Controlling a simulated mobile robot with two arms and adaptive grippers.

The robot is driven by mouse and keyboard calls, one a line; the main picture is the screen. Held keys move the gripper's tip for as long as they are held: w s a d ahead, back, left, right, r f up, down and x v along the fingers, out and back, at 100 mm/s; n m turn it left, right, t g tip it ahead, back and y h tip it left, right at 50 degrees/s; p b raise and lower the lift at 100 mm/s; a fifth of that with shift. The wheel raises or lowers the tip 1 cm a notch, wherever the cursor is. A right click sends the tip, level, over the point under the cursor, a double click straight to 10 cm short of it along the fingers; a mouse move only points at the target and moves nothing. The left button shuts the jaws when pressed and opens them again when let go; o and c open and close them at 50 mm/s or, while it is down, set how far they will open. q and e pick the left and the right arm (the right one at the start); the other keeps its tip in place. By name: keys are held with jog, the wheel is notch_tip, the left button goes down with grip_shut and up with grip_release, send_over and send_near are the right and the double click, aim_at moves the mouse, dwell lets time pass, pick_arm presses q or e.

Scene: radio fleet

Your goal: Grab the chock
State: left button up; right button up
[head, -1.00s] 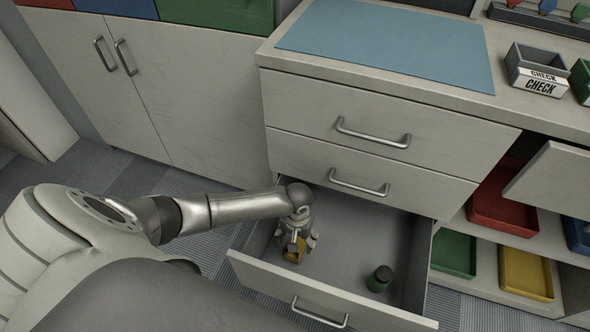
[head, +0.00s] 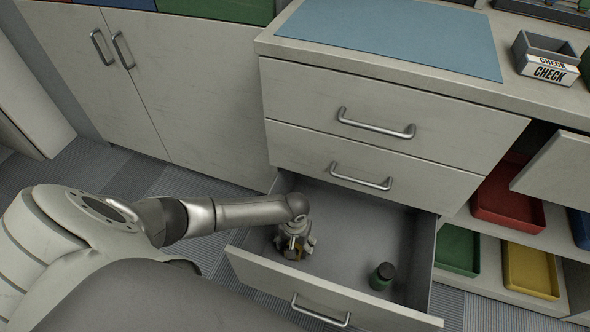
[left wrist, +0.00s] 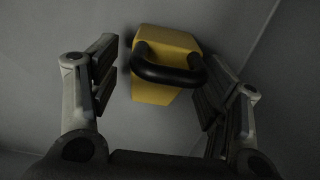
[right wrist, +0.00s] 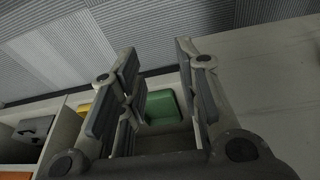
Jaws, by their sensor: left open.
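The chock is a yellow block with a black handle, and it lies on the floor of the open drawer (head: 338,232). In the left wrist view the chock (left wrist: 160,92) sits between the two fingers of my left gripper (left wrist: 160,85), with gaps on both sides. In the head view my left gripper (head: 295,248) points down into the drawer's left part and hides most of the chock. My left gripper is open. My right gripper (right wrist: 160,88) shows only in the right wrist view, its fingers apart and nothing between them.
A dark green jar (head: 381,277) stands in the drawer's right part. The drawer's front panel (head: 320,295) and side walls bound the space. Red (head: 508,212), green (head: 457,250) and yellow (head: 530,270) trays sit on shelves at right. The drawer floor between gripper and jar is clear.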

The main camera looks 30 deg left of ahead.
pick_arm(q)
jog(key=shift+f, duration=0.35)
jog(key=c, duration=1.2)
jog(key=shift+c, duration=0.3)
jog(key=shift+r, duration=0.15)
